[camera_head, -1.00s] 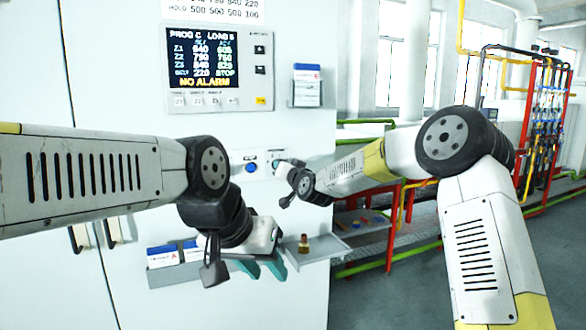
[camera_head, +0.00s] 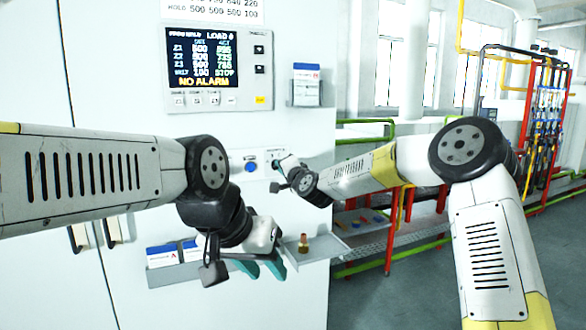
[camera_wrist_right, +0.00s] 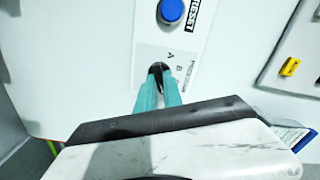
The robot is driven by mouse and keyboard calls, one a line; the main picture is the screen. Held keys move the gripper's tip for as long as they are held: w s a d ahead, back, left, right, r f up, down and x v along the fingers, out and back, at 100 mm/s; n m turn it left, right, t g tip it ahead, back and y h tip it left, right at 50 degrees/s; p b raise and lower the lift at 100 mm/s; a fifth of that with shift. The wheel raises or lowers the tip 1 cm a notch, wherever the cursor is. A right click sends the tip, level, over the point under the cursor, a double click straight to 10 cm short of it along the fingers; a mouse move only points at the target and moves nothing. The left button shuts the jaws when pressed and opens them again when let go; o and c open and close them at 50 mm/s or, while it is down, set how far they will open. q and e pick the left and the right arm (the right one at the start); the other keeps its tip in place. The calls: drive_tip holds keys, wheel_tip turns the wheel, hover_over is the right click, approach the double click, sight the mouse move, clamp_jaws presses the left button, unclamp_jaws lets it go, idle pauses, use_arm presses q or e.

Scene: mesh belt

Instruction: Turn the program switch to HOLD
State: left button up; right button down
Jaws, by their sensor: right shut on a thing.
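The program switch is a small dark knob (camera_wrist_right: 156,70) on a white label plate in the right wrist view, partly hidden by the teal fingers. My right gripper (camera_wrist_right: 160,82) is shut on the knob; it also shows at the panel in the head view (camera_head: 277,165). The letters A and B show beside the knob, but I cannot read its pointer. The display (camera_head: 203,58) reads PROG HOLD, with 500 in the zone rows, 100 for the belt and NO ALARM. My left gripper (camera_head: 260,268) is open and empty, low in front of the cabinet.
A blue RESET button (camera_wrist_right: 171,10) sits close to the switch. A shelf (camera_head: 318,250) holds a small brass part (camera_head: 303,243), to the right of my left gripper. A card holder (camera_head: 306,85) is mounted at the upper right. Red and green rails stand at the right.

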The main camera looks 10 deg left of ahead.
idle(0.5)
drive_tip(key=c, duration=1.5)
unclamp_jaws()
drive_tip(key=shift+d, duration=0.1)
drive_tip(key=v, duration=0.7)
drive_tip(key=shift+s+d, duration=0.15)
drive_tip(key=shift+s, duration=0.2)
